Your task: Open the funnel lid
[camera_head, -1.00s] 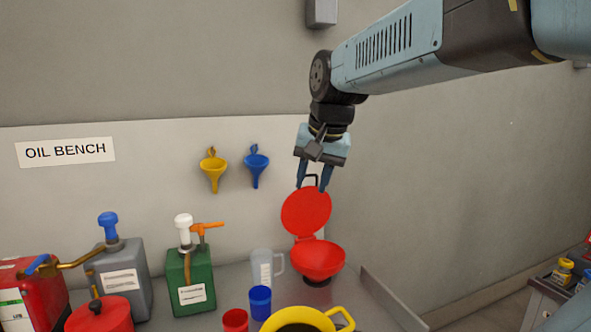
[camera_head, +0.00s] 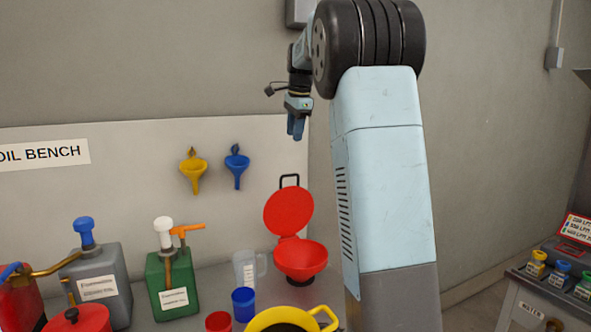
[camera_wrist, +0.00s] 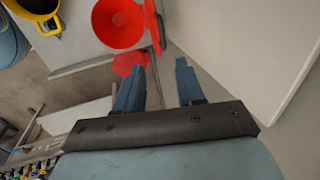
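The red funnel (camera_head: 301,260) stands on the bench. Its round red lid (camera_head: 289,211) is raised and stands upright at the back left of the bowl, with a black loop handle (camera_head: 290,181) at its top. In the wrist view the funnel bowl (camera_wrist: 119,22) is seen from above with its mouth uncovered, and the lid (camera_wrist: 152,24) is seen edge-on beside it. My gripper (camera_head: 296,127) is above the lid and apart from it. In the wrist view my gripper (camera_wrist: 158,82) has its fingers spread with nothing between them.
A clear measuring jug (camera_head: 246,268), a blue cup (camera_head: 243,304), a red cup (camera_head: 219,321) and a yellow pot (camera_head: 290,320) stand near the funnel. A green pump can (camera_head: 172,285) is to the left. The wall is behind.

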